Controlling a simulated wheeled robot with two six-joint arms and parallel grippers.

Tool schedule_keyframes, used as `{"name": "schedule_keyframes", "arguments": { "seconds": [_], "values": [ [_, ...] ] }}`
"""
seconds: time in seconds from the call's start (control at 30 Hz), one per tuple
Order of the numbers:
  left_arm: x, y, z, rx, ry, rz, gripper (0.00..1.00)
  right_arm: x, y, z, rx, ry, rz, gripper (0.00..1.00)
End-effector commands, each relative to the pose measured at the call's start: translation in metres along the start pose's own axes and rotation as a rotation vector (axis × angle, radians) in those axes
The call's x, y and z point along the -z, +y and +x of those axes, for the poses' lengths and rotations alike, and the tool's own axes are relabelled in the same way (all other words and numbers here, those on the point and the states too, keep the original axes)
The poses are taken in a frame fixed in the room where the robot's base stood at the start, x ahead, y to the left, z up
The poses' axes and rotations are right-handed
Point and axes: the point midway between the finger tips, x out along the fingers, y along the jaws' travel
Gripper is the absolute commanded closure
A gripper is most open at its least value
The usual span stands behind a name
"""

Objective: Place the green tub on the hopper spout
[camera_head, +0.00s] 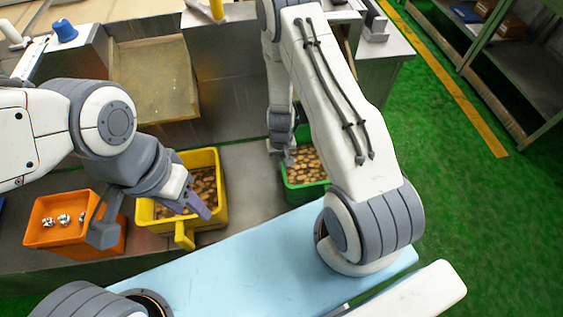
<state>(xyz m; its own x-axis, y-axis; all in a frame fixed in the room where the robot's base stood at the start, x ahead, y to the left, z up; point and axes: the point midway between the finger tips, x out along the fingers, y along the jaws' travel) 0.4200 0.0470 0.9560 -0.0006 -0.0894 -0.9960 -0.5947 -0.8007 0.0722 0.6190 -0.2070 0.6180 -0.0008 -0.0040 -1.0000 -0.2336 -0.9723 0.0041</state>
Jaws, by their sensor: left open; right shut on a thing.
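The green tub (308,193) holds brown pieces and stands at the centre of the metal bench, right of the yellow tub. My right gripper (284,150) reaches down to its left and rear side and is shut on it; my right arm hides part of the tub and the grip. A sloping tan metal chute (155,80) behind the tubs looks like the hopper spout, but I cannot tell for sure.
The yellow tub (209,218) holds brown pieces; the orange tub (60,239) holds several shiny metal parts. A blue knob (64,31) stands at the back left. Metal shelving (500,90) stands at right, beyond clear green floor. The bench (245,165) is bare between the yellow and green tubs.

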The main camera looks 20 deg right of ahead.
Motion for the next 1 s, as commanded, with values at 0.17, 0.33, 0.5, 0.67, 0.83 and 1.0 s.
{"name": "schedule_keyframes", "arguments": {
  "seconds": [0.17,0.33,0.5,0.67,0.83,1.0],
  "values": [
    [0.000,0.000,0.003,0.000,0.000,0.000,0.50,0.001,0.000,0.002,0.000,0.003,0.000,1.00],
    [0.000,0.000,0.002,0.000,0.000,0.000,0.50,0.000,0.000,0.002,0.000,0.000,0.000,0.65],
    [0.000,0.000,0.002,0.000,0.000,0.000,0.50,0.000,0.000,0.002,0.000,0.000,0.000,0.65],
    [0.000,0.000,-0.001,0.000,0.000,0.000,0.50,0.000,0.000,-0.001,0.000,0.000,0.000,0.65],
    [0.001,0.001,-0.013,0.000,0.000,0.000,0.50,0.000,0.000,-0.013,0.000,0.000,0.000,0.65],
    [0.002,0.003,-0.036,0.000,0.000,0.000,0.50,0.000,0.000,-0.036,0.000,0.000,0.000,0.65]
  ]
}}
